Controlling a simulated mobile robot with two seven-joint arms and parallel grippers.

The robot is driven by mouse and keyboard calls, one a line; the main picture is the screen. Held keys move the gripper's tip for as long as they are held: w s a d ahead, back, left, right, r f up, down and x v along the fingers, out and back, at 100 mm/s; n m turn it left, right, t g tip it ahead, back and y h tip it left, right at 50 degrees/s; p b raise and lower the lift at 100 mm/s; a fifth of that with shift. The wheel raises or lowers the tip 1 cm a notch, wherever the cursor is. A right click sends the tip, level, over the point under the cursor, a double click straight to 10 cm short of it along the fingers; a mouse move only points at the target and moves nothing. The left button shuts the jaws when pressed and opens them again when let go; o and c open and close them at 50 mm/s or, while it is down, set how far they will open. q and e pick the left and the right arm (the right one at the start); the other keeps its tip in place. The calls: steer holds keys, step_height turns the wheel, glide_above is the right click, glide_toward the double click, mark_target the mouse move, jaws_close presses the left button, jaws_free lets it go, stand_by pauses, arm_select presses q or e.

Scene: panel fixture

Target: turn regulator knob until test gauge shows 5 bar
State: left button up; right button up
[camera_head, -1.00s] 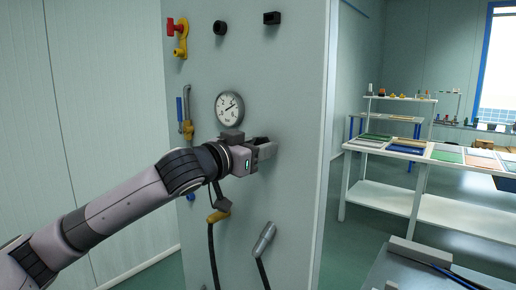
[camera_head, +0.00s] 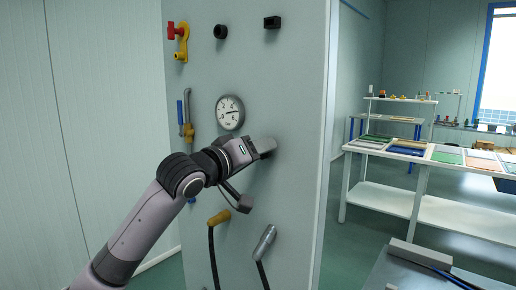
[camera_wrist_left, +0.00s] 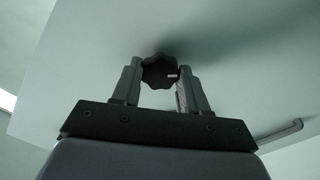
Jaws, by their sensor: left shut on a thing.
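The test gauge (camera_head: 230,112) is a round white dial on the panel, above my left gripper. Its needle points to the right; the numbers are too small to read surely. My left gripper (camera_head: 266,147) is at the panel, below and right of the gauge. In the left wrist view the dark, lobed regulator knob (camera_wrist_left: 159,70) sits between the two fingers of the gripper (camera_wrist_left: 160,80), which are shut on it. A small light mark shows on the knob's right side. In the head view the gripper hides the knob. My right gripper is not in view.
The panel (camera_head: 290,80) also carries a red-and-yellow valve (camera_head: 178,38), a blue-handled lever (camera_head: 184,115), two black fittings at the top and two hoses with a yellow (camera_head: 219,217) and a grey end (camera_head: 265,242). A white table (camera_head: 400,150) stands at right.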

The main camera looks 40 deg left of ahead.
arm_select(q)
steer(key=shift+n, duration=0.4)
steer(key=o, duration=1.1)
steer(key=shift+c, duration=0.2)
steer(key=s+b, duration=0.1)
steer(key=s, duration=0.6)
steer(key=shift+a+b, duration=0.25)
steer(key=shift+b, duration=0.1)
